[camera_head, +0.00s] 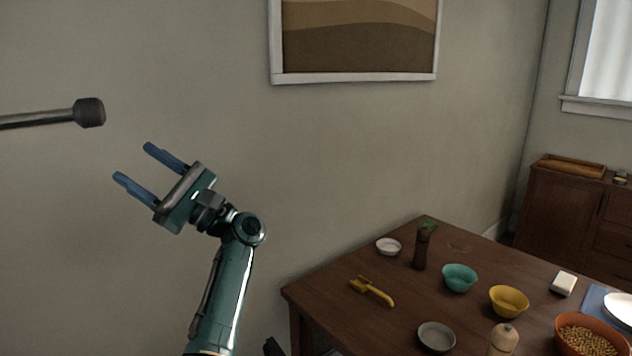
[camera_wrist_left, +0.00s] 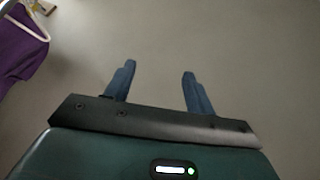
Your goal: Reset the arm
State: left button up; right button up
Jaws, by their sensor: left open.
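My left gripper (camera_head: 139,166) is raised in front of the bare wall, left of the table. Its two blue fingers are spread apart with nothing between them, and they point to the upper left. In the left wrist view the same gripper (camera_wrist_left: 158,80) shows its fingers apart before a plain grey surface. The green left arm comes up from the bottom of the head view and bends at the wrist. My right gripper is in neither view.
A dark rod with a round end (camera_head: 89,112) juts in from the left. Purple clothing (camera_wrist_left: 20,45) hangs at the wrist view's left.

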pick_arm(q)
jog(key=s+d+f+n+t+h, duration=0.2)
jog(key=d+f+n+t+h, duration=0.2)
jog(key=f+n+t+h, duration=0.95)
jog(key=s+d+f+n+t+h, duration=0.1)
jog(key=d+f+n+t+h, duration=0.2)
jog(key=f+n+t+h, duration=1.05)
jog(key=s+d+f+m+g, duration=0.3)
jog(key=s+f+m+g, duration=0.5)
jog(key=s+f, duration=0.4)
jog(key=s+d+f+m+g+h, duration=0.1)
jog(key=s+d+f+m+g, duration=0.1)
jog(key=s+f+m+g, duration=0.6)
jog(key=s+f+m, duration=0.2)
jog(key=s+f, duration=0.2)
jog(key=s, duration=0.1)
jog(key=shift+s+d+f+g, duration=0.25)
jog(key=shift+d+f+g, duration=0.05)
jog(key=shift+d, duration=0.1)
jog(key=shift+c, duration=0.5)
